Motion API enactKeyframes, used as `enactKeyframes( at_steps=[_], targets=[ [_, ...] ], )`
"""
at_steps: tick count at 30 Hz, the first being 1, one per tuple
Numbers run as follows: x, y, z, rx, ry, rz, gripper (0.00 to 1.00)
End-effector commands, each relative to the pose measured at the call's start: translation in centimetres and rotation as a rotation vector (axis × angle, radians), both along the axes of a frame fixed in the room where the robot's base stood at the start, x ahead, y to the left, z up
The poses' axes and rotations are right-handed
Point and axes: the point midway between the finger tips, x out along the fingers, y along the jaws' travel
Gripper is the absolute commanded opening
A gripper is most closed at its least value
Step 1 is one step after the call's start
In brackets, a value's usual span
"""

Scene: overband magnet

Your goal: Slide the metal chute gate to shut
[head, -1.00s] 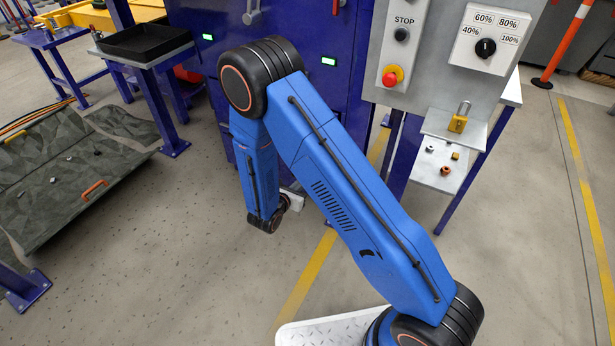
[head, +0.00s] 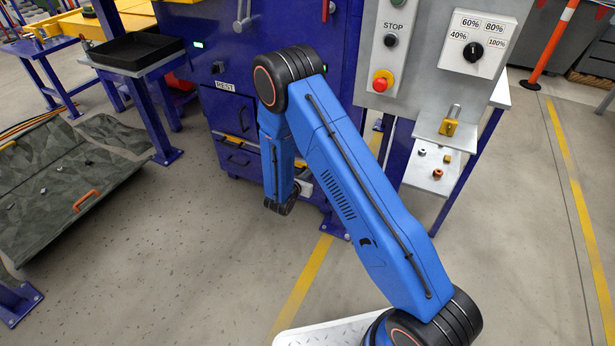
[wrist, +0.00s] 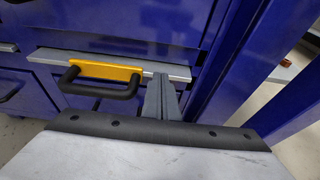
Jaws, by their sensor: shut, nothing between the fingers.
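The metal chute gate looks like a thin grey metal strip (wrist: 55,55) in a slot on the blue cabinet front in the wrist view. It carries a yellow plate (wrist: 115,72) with a black bar handle (wrist: 104,91). My gripper (wrist: 162,92) is shut and empty. Its fingers are just right of the handle, in front of the strip's right part. I cannot tell whether they touch it. My arm hides the gripper in the head view.
A grey control panel (head: 425,75) with a red stop button (head: 381,82) and a small shelf (head: 432,165) stands right of my arm. A blue post is close on the right in the wrist view. A grey mat (head: 60,190) lies at left. Floor between is clear.

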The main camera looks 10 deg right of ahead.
Motion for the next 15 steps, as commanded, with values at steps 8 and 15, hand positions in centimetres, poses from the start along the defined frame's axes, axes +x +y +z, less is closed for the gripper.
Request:
enactKeyframes(
  at_steps=[8,15],
  targets=[
    [0.0,0.0,0.0,0.000,0.000,0.000,0.00],
    [1.3,-1.1,0.0,-0.001,0.001,-0.003,0.00]
  ],
)
